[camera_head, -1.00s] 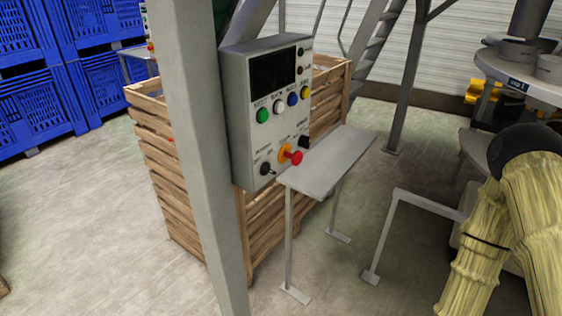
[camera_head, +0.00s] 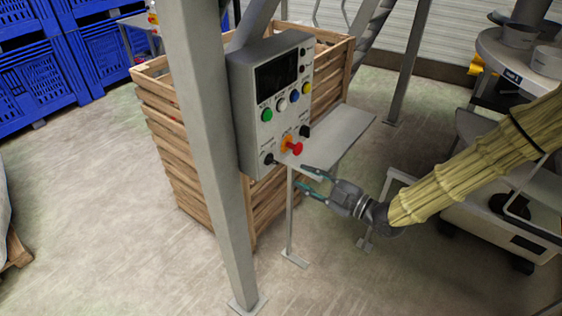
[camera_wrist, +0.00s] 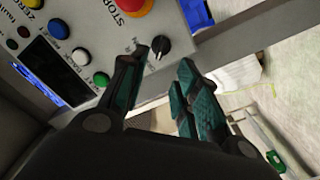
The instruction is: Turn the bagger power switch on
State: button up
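The bagger control box is a grey panel (camera_head: 246,118) on a post, with a dark screen and coloured buttons. A black rotary knob (camera_head: 269,158) sits at its lower left; in the wrist view this knob (camera_wrist: 160,46) has a white mark, and its label is hard to read. I take it as the power switch. My gripper (camera_head: 301,176) is open and empty, to the right of the knob in the head view. In the wrist view my open fingertips (camera_wrist: 163,62) point at the knob, which shows just beyond the gap between them. Contact is not visible.
A red emergency stop (camera_head: 295,148) on a yellow base sits close to the knob. A second black knob (camera_head: 305,131) is above right. A grey shelf (camera_head: 345,130) juts out beside the box. A steel post (camera_head: 205,150) stands left, a wooden crate (camera_head: 175,150) behind.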

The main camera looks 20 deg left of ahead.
aim_at(276, 163)
jog(key=p+x, duration=0.3)
jog(key=x, duration=0.6)
jog(key=shift+f, duration=0.1)
grip_shut()
